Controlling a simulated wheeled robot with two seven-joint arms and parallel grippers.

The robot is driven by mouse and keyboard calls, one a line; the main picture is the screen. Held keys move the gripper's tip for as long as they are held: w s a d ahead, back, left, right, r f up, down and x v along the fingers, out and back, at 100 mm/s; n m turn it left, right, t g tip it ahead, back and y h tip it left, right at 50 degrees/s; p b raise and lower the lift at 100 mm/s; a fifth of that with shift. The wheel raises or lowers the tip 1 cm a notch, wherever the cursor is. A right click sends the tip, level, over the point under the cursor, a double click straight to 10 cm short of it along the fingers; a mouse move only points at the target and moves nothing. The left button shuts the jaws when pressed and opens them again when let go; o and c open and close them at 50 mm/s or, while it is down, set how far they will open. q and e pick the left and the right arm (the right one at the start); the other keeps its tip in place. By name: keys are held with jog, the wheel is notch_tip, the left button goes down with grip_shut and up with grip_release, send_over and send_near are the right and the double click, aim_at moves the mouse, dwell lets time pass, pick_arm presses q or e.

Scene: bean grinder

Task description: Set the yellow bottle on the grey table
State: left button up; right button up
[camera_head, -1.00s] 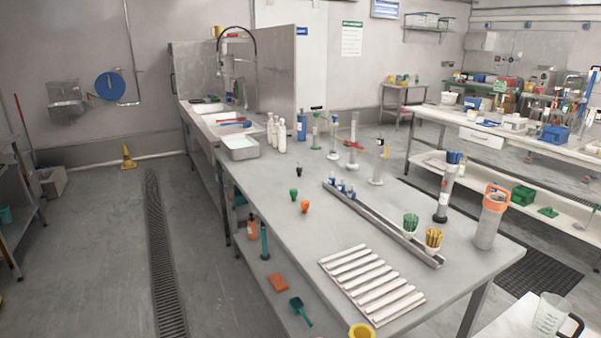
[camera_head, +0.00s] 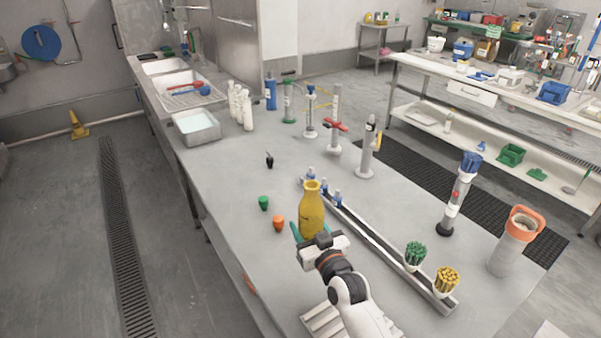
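The yellow bottle (camera_head: 312,212) stands upright over the middle of the grey table (camera_head: 235,165), in the head view. My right gripper (camera_head: 318,240) is at its lower part, with the arm reaching in from the bottom, right of centre. The gripper appears shut on the bottle; a green fingertip shows at its left side. The bottle's base is hidden by the gripper, so I cannot tell whether it touches the tabletop. My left gripper is not in view.
Green (camera_head: 264,203) and orange (camera_head: 279,223) stoppers lie left of the bottle. A long metal rail (camera_head: 375,240) with small blue-topped pieces and brush cups runs close on its right. Stands and white bottles (camera_head: 241,107) are farther back.

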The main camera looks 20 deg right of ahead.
jog(key=shift+w+d+f, duration=0.35)
jog(key=shift+w+f, duration=0.1)
jog(key=shift+f, duration=0.9)
jog(key=shift+w+d+f, duration=0.35)
jog(key=shift+w+f, duration=0.15)
jog(key=shift+f, duration=0.8)
jog(key=shift+w+d+f, duration=0.35)
jog(key=shift+w+f, duration=0.1)
jog(key=shift+f, duration=0.9)
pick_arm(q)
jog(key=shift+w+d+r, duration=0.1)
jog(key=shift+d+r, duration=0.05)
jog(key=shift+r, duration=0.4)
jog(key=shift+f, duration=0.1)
pick_arm(e)
jog(key=o, duration=1.2)
jog(key=shift+s+f, duration=0.1)
jog(key=shift+f, duration=0.05)
jog(key=shift+c, duration=0.2)
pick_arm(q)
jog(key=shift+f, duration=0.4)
pick_arm(e)
jog(key=s, duration=1.2)
jog(key=shift+a, duration=0.4)
